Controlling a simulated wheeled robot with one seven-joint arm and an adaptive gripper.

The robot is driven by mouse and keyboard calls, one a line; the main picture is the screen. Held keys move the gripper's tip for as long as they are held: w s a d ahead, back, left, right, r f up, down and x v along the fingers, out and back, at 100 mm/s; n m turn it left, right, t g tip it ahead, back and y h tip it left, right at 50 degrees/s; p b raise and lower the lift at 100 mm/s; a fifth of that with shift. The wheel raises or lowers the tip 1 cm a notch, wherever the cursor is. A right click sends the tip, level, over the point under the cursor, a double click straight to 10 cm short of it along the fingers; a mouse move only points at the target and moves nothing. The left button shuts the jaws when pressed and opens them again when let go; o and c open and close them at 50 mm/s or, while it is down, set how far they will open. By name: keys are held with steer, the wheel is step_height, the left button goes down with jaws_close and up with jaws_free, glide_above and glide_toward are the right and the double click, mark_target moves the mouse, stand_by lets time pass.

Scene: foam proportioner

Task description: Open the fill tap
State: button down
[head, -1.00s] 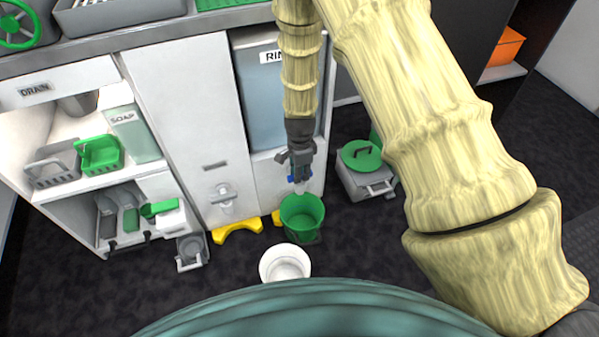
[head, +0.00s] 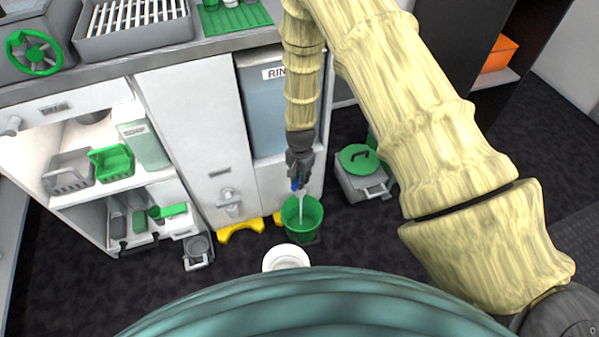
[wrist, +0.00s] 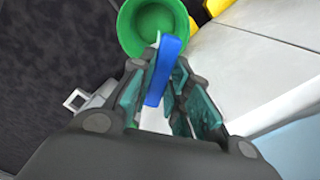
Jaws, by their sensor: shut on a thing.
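The fill tap's blue lever (wrist: 164,68) is between the fingers of my gripper (wrist: 166,78) in the wrist view. In the head view my gripper (head: 297,178) reaches down in front of the cabinet, with a little blue (head: 295,185) showing at its tip. The tap body is mostly hidden by my gripper. A green bucket (head: 315,222) stands on the floor just below; its round rim also shows in the wrist view (wrist: 125,30). A pale stream (head: 301,208) runs down from the tap into the bucket.
A grey bin with a green lid (head: 361,158) stands right of the bucket. A white round container (head: 286,256) is in front. A second, grey tap (head: 229,201) is on the cabinet at left, above a yellow stand (head: 240,230). Open shelves are farther left.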

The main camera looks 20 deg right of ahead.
steer(key=n+p, duration=0.3)
steer(key=n, duration=0.2)
steer(key=shift+r+n+p, duration=0.15)
steer(key=shift+n+p, duration=0.15)
steer(key=shift+p, duration=0.1)
steer(key=n+p, duration=0.2)
steer(key=n, duration=0.3)
steer(key=shift+n, duration=0.3)
steer(key=c, duration=1.4)
jaws_free()
steer(key=shift+o, duration=0.2)
step_height(320, 180, up, 12)
